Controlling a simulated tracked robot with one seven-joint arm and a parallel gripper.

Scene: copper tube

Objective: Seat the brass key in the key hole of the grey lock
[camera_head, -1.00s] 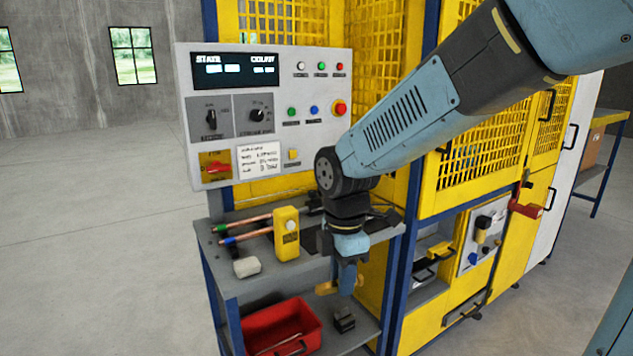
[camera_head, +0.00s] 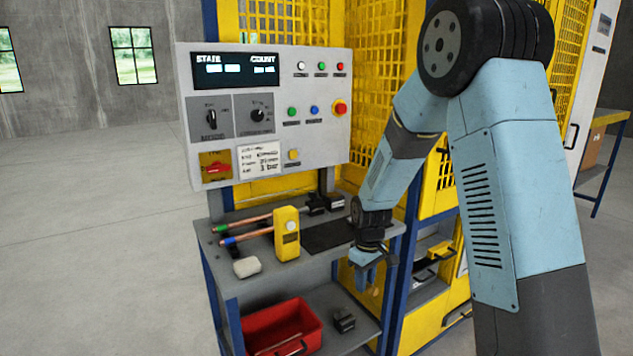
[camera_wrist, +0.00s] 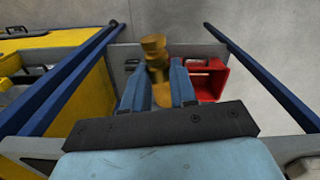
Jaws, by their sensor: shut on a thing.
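A brass-coloured piece, which I take for the brass key (camera_wrist: 155,50), stands between the two blue fingers of my gripper (camera_wrist: 158,85) in the wrist view. My gripper is shut on it, and its lower part is partly hidden by the fingers. In the head view my gripper (camera_head: 366,275) points down at the right front edge of the grey bench, where the key is hard to make out. I cannot make out the grey lock with its key hole in either current view; my arm covers much of the yellow machine's front.
The grey bench (camera_head: 232,281) holds copper tubes (camera_head: 246,222), a yellow device (camera_head: 287,236) and a white block (camera_head: 247,267). A red bin (camera_head: 262,325) and a dark block (camera_head: 343,319) sit on its lower shelf. A control panel (camera_head: 270,118) stands behind. Floor at left is clear.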

